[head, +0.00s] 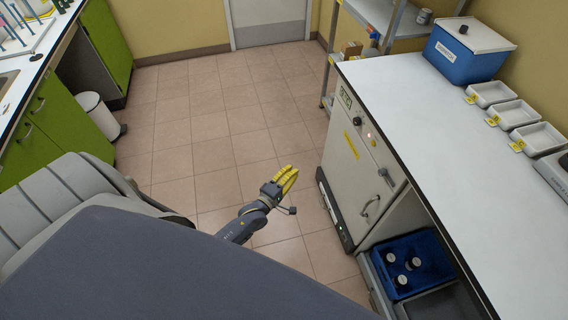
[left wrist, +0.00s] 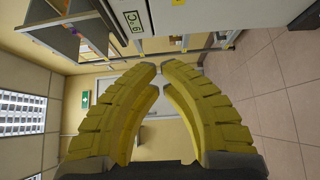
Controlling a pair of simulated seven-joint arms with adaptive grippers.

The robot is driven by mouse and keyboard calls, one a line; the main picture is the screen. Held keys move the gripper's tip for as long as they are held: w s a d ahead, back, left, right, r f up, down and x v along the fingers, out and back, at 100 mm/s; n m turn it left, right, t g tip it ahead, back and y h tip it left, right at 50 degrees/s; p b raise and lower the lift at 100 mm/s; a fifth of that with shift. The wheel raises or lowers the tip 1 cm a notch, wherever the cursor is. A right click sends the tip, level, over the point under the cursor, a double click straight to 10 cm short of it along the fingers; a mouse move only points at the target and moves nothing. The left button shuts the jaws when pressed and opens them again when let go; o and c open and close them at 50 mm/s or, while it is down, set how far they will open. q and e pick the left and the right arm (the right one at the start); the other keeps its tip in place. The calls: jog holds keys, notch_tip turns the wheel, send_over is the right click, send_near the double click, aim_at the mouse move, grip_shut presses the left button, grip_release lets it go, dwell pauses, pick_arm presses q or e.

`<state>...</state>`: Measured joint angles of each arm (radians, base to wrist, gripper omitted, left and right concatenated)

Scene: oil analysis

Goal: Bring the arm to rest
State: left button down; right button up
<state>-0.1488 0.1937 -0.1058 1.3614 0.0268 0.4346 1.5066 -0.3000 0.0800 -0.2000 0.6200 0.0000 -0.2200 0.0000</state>
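My left gripper (head: 288,178) hangs in the air over the tiled floor, left of the white cabinet, with its yellow fingers pointing up and to the right in the head view. The fingers lie close together there. In the left wrist view the fingers (left wrist: 162,76) bow outward and their tips come almost together, with only a narrow gap and nothing held between them. The gripper appears shut and empty. My left arm's forearm (head: 242,226) reaches out past my grey body. My right gripper shows in neither view.
A white cabinet (head: 352,165) under a long worktop (head: 440,130) stands to the right. A blue crate with bottles (head: 428,250) sits low beside it. A blue lidded box (head: 462,62) and white trays stand on the worktop. The tiled floor (head: 215,115) is mostly clear; a bin (head: 98,112) stands left.

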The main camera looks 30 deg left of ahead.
pick_arm(q)
jog(key=s+a+f+m+g, duration=0.1)
jog(key=s+f+m+g, duration=0.2)
jog(key=s+f+m, duration=0.45)
jog(key=s+f+m+g+y, duration=0.1)
jog(key=s+f+m+g, duration=0.3)
jog(key=f, duration=0.7)
jog(key=s+a+f+m+g, duration=0.15)
jog(key=s+f+m, duration=0.25)
jog(key=s+f, duration=0.45)
jog(key=s+d+f+m+g, duration=0.1)
jog(key=s+f, duration=0.3)
jog(key=s, duration=0.6)
jog(key=s+d+f+m+g, duration=0.2)
jog(key=s+f+g, duration=0.2)
jog(key=s, duration=0.6)
jog(key=s+d+f+m+g, duration=0.2)
jog(key=s+f, duration=0.3)
jog(key=s, duration=0.5)
jog(key=shift+s+d+f+g+y, duration=0.2)
jog(key=shift+d+g+y, duration=0.1)
jog(key=shift+g, duration=0.25)
